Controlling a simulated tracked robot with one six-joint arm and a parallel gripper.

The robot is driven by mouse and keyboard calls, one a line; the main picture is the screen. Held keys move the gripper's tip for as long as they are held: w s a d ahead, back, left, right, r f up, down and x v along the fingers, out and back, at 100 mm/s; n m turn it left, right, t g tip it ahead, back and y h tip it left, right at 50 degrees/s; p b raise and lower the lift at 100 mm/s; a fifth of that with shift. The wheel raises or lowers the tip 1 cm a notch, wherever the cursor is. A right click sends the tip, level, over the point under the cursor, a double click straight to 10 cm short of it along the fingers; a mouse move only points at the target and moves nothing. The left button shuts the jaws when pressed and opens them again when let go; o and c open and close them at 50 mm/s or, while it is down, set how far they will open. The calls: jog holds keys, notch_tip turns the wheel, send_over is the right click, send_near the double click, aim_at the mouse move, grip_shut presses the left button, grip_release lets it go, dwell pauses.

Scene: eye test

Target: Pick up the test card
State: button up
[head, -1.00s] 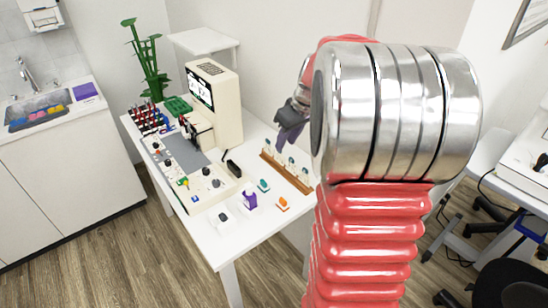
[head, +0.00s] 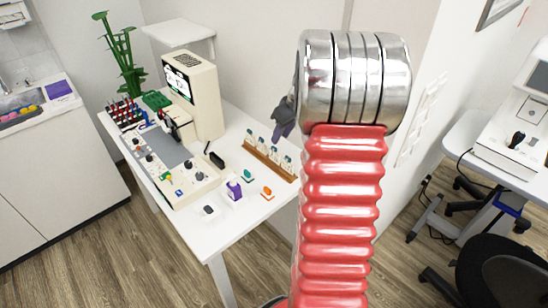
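I cannot single out the test card with certainty. A beige machine (head: 203,98) on the white table (head: 226,222) has a lit screen (head: 181,81) with dark marks, too small to read. Small pieces lie at the table's front: a white-and-black one (head: 208,210), a purple one (head: 234,190), a green one (head: 247,175) and an orange one (head: 267,192). My gripper (head: 283,128), dark grey, appears above and behind the wooden rack (head: 270,163), beside my silver and red arm. It is seen edge-on, partly hidden by my arm, and no held thing shows.
The rack holds several small upright items. A control panel (head: 185,187) and a black object (head: 216,158) lie left of it. A tall green plant (head: 122,58) stands behind. A desk (head: 470,140) and black chair (head: 505,262) are at right. The table's front right corner is clear.

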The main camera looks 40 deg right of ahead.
aim_at(275, 148)
jog(key=shift+x, duration=2.65)
jog(key=shift+x, duration=2.6)
jog(key=shift+d, duration=0.2)
grip_shut()
